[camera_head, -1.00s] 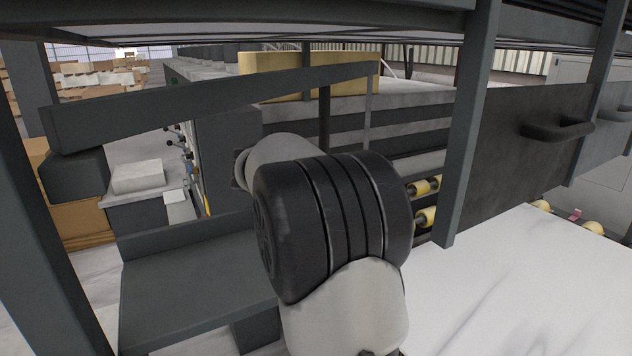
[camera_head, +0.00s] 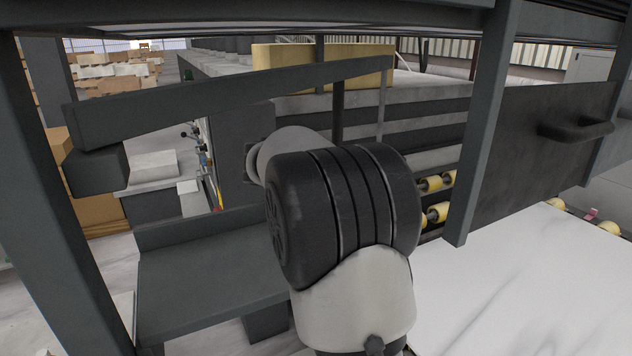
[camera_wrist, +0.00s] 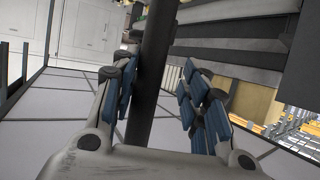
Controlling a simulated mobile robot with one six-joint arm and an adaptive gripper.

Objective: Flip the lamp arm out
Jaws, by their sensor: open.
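A long dark grey bar (camera_head: 230,98), which looks like the lamp arm, slants across the head view above my arm. A dark block (camera_head: 97,170) sits at its left end. A dark upright post (camera_head: 338,112) stands behind my wrist. In the wrist view my gripper (camera_wrist: 158,68) is open, its blue-padded fingers on either side of a dark round pole (camera_wrist: 152,75). The pole is close to the left finger; I cannot tell if they touch. The right finger is clearly apart from it. My arm hides the gripper in the head view.
A white stone slab (camera_head: 530,290) lies at lower right beside yellow rollers (camera_head: 437,212). A dark panel with a handle (camera_head: 575,130) and a frame post (camera_head: 475,130) stand at right. A low grey bench (camera_head: 205,285) is at left. An overhead frame crosses the top.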

